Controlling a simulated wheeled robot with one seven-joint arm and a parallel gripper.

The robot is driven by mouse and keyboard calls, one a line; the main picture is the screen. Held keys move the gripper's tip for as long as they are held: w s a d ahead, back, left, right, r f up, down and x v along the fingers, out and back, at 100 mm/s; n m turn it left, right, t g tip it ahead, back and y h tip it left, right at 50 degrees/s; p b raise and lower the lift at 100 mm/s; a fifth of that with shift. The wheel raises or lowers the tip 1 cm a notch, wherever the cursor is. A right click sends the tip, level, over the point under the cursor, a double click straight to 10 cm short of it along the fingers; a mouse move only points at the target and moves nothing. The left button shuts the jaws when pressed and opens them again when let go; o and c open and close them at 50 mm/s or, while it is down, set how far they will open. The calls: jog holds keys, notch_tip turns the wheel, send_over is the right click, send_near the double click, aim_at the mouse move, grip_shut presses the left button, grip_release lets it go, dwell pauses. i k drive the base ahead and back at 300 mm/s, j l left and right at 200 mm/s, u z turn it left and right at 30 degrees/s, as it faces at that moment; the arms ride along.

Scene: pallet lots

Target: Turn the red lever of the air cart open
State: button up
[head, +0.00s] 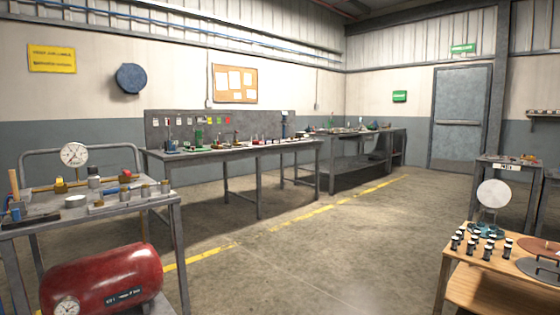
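The air cart (173,199) stands at the left, a grey metal frame with a flat top and a push rail behind. A red tank (100,281) lies on its lower level, with a small gauge on its end. A larger round white gauge (74,155) stands above brass piping on the top. A small red part (126,173) shows on the piping; it may be the red lever, but it is too small to tell its shape or position. My gripper is not in view.
A long grey workbench (270,150) with tools stands along the back wall. A wooden table (455,262) with several black-and-white cylinders and round discs is at the lower right. The concrete floor between cart and table is clear, crossed by a yellow line (300,221).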

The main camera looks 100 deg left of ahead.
aim_at(125, 173)
jog(key=u, duration=0.95)
jog(key=j+u, duration=0.1)
jog(key=u, duration=0.85)
jog(key=i+u, duration=0.1)
jog(key=u, duration=1.75)
jog(key=i+l, duration=0.05)
